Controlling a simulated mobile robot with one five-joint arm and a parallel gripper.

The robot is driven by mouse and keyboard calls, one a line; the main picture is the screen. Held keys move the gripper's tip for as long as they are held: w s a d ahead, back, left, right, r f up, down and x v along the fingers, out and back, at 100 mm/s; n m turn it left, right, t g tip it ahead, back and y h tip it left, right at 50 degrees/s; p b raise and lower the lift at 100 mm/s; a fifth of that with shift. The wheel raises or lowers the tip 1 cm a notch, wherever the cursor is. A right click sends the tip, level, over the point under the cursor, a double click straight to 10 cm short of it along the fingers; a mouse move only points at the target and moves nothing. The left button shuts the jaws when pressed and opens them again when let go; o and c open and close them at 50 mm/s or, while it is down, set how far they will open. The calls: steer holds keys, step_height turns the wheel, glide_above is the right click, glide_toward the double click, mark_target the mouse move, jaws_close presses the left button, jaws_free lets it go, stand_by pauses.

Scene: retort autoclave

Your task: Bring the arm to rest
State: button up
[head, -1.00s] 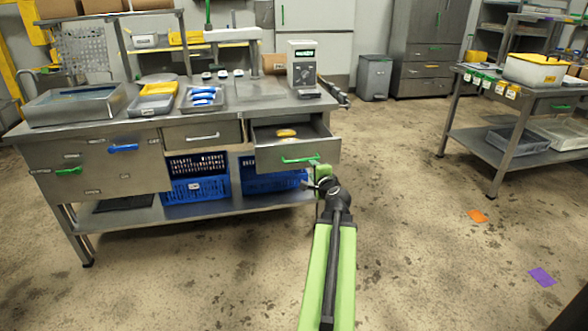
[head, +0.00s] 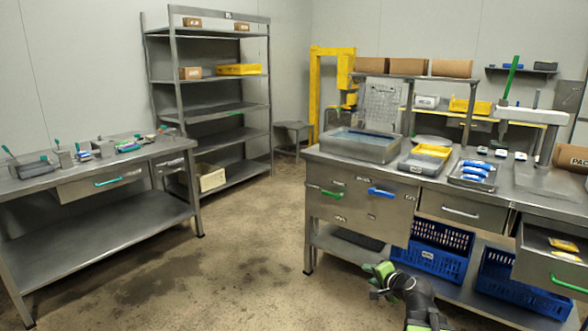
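My gripper (head: 380,280) shows low in the head view, right of the middle, at the end of my green and black arm. It is in front of the lower part of the steel workbench (head: 330,158), near the blue crates. Its fingers are small and partly turned away, so I cannot tell whether they are open or shut. I see no object clearly held in it.
The bench's right drawer (head: 552,275) stands open with yellow items inside. Blue crates (head: 435,262) sit on its lower shelf. A second steel table (head: 100,238) stands at left, a shelf rack (head: 205,80) behind. The floor between is clear.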

steer(key=s+a+f+n+g, duration=0.4)
steer(key=a+f, duration=0.1)
steer(key=a, duration=0.4)
steer(key=s+a+f+n+g, duration=0.3)
steer(key=s+a+f+n, duration=0.15)
steer(key=a, duration=0.45)
steer(key=s+d+f+n+g+h, duration=0.3)
steer(key=s+d+g, duration=0.25)
steer(key=s, duration=0.45)
step_height(320, 180, up, 28)
steer(key=p, duration=2.7)
steer(key=shift+d+t+p, duration=0.35)
steer(key=shift+p, duration=0.05)
